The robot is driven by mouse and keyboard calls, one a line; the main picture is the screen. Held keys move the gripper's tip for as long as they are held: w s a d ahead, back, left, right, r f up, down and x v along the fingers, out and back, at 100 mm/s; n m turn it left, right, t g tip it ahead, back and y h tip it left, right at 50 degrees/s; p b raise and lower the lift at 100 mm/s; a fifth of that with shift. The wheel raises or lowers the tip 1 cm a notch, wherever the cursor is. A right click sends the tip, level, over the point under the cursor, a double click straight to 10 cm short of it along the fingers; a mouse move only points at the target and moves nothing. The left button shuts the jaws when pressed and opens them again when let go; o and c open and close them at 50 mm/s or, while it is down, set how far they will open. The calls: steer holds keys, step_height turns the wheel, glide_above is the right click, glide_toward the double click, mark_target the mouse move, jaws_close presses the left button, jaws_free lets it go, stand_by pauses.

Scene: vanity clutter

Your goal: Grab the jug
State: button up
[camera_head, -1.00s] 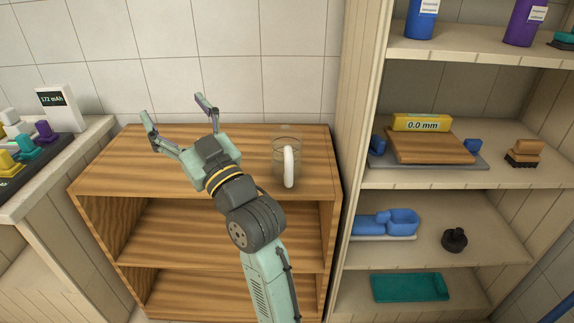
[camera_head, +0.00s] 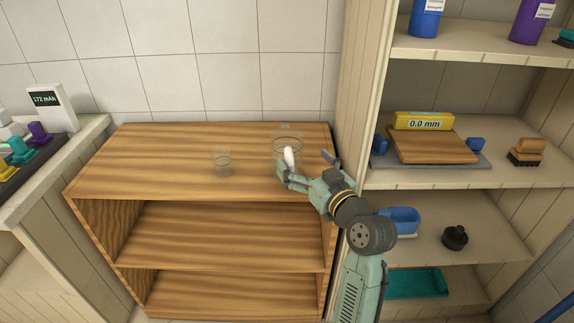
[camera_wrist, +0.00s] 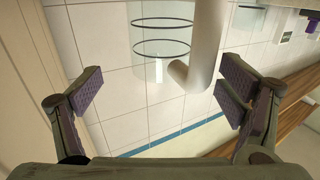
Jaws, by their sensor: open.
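The jug is a clear, see-through vessel (camera_head: 287,140) with a thick white handle. It stands upright at the back right of the wooden cabinet top. My gripper (camera_head: 304,164) is open at the jug's front side, close to the handle. In the wrist view, the handle (camera_wrist: 207,40) hangs between my two spread fingers (camera_wrist: 160,88), nearer the right one. The jug's clear body with dark rings (camera_wrist: 160,35) shows beyond it. No finger visibly closes on the handle. How deep it lies between the fingers is unclear.
A small clear glass (camera_head: 224,164) stands left of the jug on the wooden cabinet top (camera_head: 150,160). A tall shelf unit (camera_head: 352,90) rises close on the right, holding a board and other items. The left of the cabinet top is bare.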

mark_target(294, 152)
steer(key=p+x, duration=0.2)
steer(key=x, duration=0.3)
steer(key=shift+a, duration=0.15)
steer(key=shift+w+a+f, duration=0.1)
steer(key=shift+w, duration=0.1)
steer(key=shift+c, duration=0.4)
steer(key=c, duration=1.6)
